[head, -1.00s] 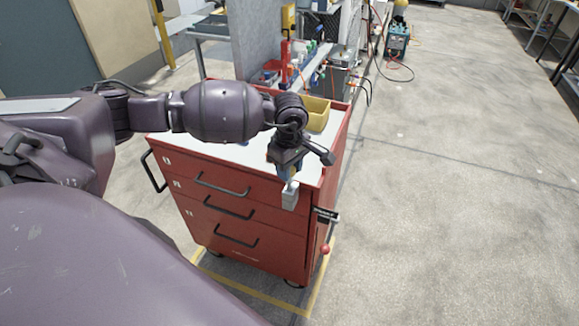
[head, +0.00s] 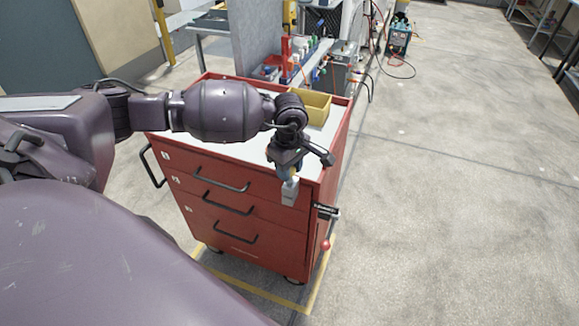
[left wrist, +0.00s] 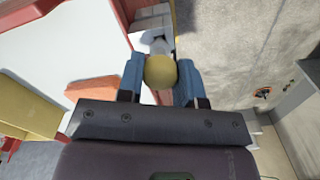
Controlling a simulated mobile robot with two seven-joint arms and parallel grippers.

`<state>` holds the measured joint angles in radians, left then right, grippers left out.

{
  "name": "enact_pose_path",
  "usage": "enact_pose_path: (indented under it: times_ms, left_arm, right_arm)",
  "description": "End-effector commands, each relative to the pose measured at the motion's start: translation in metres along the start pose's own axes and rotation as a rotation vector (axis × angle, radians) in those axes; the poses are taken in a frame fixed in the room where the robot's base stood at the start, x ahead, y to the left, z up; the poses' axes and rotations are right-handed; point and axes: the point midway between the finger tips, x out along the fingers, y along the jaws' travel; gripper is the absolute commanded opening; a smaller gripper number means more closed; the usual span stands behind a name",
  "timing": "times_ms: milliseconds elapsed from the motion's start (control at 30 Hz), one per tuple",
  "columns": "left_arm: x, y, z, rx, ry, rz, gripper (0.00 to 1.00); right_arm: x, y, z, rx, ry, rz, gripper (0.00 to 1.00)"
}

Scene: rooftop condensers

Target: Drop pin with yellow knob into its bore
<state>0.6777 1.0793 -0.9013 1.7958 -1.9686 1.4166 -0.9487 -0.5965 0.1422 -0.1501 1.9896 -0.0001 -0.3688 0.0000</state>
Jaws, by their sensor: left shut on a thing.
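My left gripper (head: 287,173) hangs over the front right part of the red cart, pointing down. In the left wrist view its blue fingers (left wrist: 160,80) are shut on the yellow knob (left wrist: 160,71) of the pin. The pin's shaft is hidden below the knob. A light grey block (head: 290,191) shows directly below the fingertips in the head view. A pale grey shape also shows just beyond the knob in the left wrist view. I cannot see the bore, nor tell whether the pin touches the block. My right gripper is not in view.
The red cart (head: 228,220) has a white top and an open yellow bin (head: 312,108) at its back right. A dark bracket (head: 326,212) and a red ball (head: 325,246) stick out at its right side. Clear concrete floor (head: 440,210) lies to the right.

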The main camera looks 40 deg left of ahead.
Motion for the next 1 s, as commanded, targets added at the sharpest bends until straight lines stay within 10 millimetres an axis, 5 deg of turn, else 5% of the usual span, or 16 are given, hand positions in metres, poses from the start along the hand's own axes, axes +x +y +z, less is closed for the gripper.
enact_pose_path:
  times_ms: [433, 467, 633, 1000]
  left_arm:
    - [0.004, 0.0, 0.0, 0.0, 0.0, 0.0, 0.0]
    - [0.004, 0.0, 0.0, 0.0, 0.0, 0.0, 0.36]
    - [0.004, 0.0, 0.0, 0.0, 0.0, 0.0, 0.62]
    - [-0.001, 0.0, 0.0, 0.0, 0.0, 0.0, 0.63]
  right_arm:
    - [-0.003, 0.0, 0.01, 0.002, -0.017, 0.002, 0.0]
    - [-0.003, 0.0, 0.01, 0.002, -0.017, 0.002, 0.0]
    - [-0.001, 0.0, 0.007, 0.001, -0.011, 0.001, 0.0]
    - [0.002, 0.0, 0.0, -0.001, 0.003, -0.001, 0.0]
